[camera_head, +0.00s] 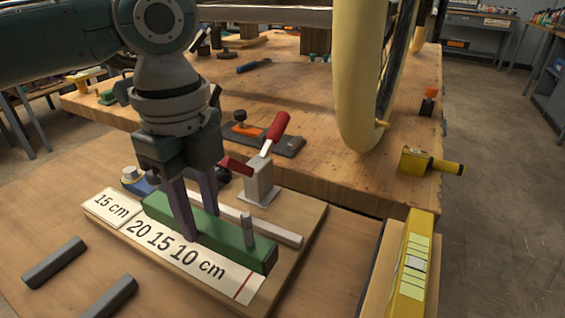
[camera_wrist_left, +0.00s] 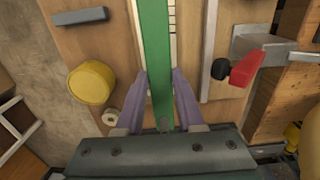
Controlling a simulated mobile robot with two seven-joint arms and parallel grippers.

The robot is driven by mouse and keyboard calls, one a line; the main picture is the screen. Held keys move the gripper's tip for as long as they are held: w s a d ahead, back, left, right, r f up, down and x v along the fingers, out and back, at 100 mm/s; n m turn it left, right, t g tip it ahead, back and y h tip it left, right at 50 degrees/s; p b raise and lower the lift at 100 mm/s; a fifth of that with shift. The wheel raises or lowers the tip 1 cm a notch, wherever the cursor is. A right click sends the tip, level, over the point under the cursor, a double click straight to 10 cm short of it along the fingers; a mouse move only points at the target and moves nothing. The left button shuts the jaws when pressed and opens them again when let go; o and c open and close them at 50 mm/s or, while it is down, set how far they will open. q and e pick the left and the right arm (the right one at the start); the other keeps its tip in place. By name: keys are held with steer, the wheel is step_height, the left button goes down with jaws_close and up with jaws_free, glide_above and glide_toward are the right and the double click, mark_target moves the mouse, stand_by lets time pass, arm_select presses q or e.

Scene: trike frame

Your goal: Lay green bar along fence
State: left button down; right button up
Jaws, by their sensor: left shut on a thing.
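My left gripper (camera_head: 198,222) is shut on the green bar (camera_head: 225,236), with one finger on each side of it. The bar also shows between the fingers in the left wrist view (camera_wrist_left: 154,50). It is level or nearly so, over the wooden board by the white scale labels (camera_head: 175,248). I cannot tell if it rests on the board or hangs just above it. The pale fence strip (camera_head: 270,226) runs roughly parallel to the bar on its far side, with a gap visible near the right end. My right gripper is not in view.
A toggle clamp with a red handle (camera_head: 273,132) stands behind the fence. A grey pin (camera_head: 248,229) stands at the bar's right end. Two grey bars (camera_head: 54,262) lie at front left. A yellow level (camera_head: 410,265) is at right. A pale yellow wheel (camera_head: 352,90) rises behind.

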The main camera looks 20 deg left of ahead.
mark_target(207, 237)
arm_select(q)
steer(key=shift+f+b, duration=0.65)
steer(key=shift+f, duration=1.8)
steer(key=c, duration=0.5)
jaws_free()
steer(key=shift+f, duration=0.15)
